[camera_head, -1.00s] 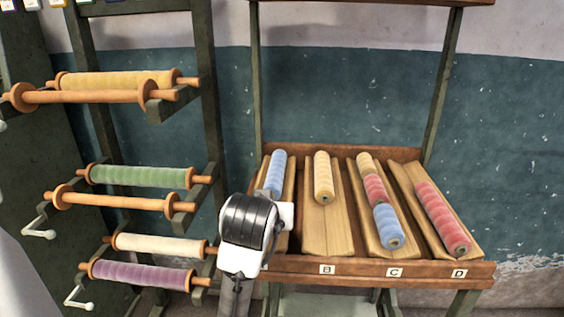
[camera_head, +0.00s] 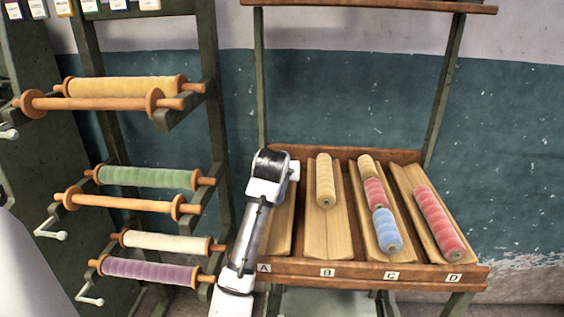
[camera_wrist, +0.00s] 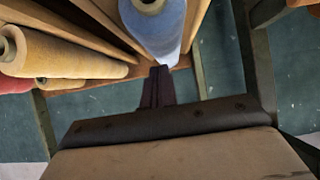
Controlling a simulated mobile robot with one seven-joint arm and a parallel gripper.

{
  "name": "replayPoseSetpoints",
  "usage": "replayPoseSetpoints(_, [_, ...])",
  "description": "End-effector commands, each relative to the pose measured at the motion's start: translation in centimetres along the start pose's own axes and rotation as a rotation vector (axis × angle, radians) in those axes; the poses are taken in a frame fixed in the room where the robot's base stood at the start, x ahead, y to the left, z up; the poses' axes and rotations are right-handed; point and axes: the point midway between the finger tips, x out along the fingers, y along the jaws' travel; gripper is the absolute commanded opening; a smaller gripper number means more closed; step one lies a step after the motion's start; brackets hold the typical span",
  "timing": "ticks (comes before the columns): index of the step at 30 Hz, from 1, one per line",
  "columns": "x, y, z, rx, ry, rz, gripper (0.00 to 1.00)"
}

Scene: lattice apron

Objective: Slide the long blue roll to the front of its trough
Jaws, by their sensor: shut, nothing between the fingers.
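The long blue roll (camera_wrist: 162,32) lies lengthwise in the upper part of the wrist view, its holed end at the top edge. In the head view my arm hides it; trough A (camera_head: 281,230) shows bare wood at its front part. My gripper (camera_wrist: 160,74) is shut and empty, its dark fingertips close to the roll's lower end in the wrist view, near the rack's back edge. I cannot tell whether they touch the roll. In the head view the fingers are hidden behind my wrist.
Trough B (camera_head: 327,234) holds a yellow roll (camera_head: 325,180). Trough C (camera_head: 397,245) holds yellow, red and blue pieces in line. Trough D holds a red roll (camera_head: 438,223). A roller stand (camera_head: 209,120) is on the left; a plastered wall stands behind.

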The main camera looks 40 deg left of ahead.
Motion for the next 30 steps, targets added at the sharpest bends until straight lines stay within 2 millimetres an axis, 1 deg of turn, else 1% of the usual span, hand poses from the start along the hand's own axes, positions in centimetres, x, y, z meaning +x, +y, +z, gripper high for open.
replayPoseSetpoints(1, [0.7,0.0,-0.8,0.001,-0.003,-0.001,0.0])
replayPoseSetpoints(3, [1.7,0.0,-1.6,0.001,-0.003,-0.001,0.0])
replayPoseSetpoints(6, [3.1,0.0,-2.5,0.0,-0.003,-0.001,0.0])
replayPoseSetpoints(11, [4.9,0.0,-3.6,0.0,-0.002,0.0,0.0])
replayPoseSetpoints(17, [5.8,0.1,-2.1,-0.003,-0.001,0.002,0.0])
replayPoseSetpoints(30, [6.0,0.1,-1.4,-0.002,-0.013,0.002,0.0])
